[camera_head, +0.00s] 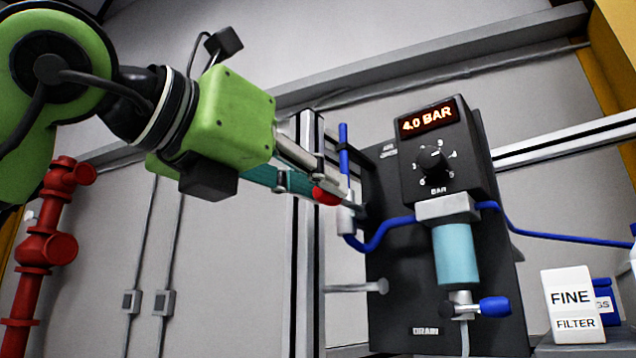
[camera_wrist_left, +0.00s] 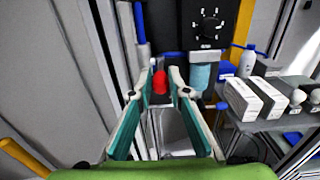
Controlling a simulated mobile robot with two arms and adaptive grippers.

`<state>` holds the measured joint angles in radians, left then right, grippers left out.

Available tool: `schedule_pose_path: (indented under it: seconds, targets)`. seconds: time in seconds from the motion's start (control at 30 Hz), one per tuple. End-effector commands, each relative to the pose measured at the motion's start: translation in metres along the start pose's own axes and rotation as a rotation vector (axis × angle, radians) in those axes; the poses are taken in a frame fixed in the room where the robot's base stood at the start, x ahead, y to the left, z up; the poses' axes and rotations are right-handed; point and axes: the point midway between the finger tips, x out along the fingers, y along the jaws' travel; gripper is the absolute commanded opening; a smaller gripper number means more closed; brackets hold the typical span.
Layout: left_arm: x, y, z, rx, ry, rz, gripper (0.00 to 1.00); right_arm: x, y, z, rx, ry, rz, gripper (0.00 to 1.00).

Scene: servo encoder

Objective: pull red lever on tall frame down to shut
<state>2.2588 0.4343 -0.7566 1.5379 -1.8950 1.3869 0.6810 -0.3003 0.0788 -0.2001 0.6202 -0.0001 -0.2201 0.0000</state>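The red lever's rounded end (camera_head: 325,196) shows in the head view at the left edge of the black panel, beside a small silver valve body (camera_head: 347,218) on the blue line. In the left wrist view the red end (camera_wrist_left: 160,82) sits between my fingertips. My left gripper (camera_head: 322,184) reaches in from the left; its fingers also show in the left wrist view (camera_wrist_left: 161,80). They are spread, one on each side of the red end, with what looks like a narrow gap. Fingers partly cover the lever, so contact is unclear. My right gripper is not in view.
The black panel (camera_head: 386,270) carries a regulator reading 4.0 BAR (camera_head: 428,118), a teal filter bowl (camera_head: 455,255) and a blue drain handle (camera_head: 495,306). A blue hose (camera_head: 375,243) loops beside the valve. White filter boxes (camera_head: 572,292) stand at right. Red pipework (camera_head: 45,248) is at left.

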Motion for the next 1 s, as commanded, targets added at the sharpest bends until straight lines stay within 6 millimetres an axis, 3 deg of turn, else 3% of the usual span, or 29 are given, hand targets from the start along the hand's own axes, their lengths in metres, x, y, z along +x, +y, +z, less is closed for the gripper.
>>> schedule_pose_path:
  seconds: [0.07,0.1,0.2,0.57,1.0]
  targets:
    - [0.000,0.000,0.001,0.000,-0.002,0.000,0.14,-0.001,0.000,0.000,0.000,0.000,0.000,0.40]
    - [0.000,0.000,0.001,0.000,-0.002,0.000,0.24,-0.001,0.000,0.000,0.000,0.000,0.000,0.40]
    - [0.000,0.000,0.001,0.000,-0.002,0.000,0.42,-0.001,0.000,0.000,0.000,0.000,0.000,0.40]
    - [-0.003,0.000,0.001,0.000,-0.002,0.001,0.42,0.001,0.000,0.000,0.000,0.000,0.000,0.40]
    - [-0.046,0.000,0.000,0.000,-0.002,0.001,0.42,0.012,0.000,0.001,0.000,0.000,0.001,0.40]
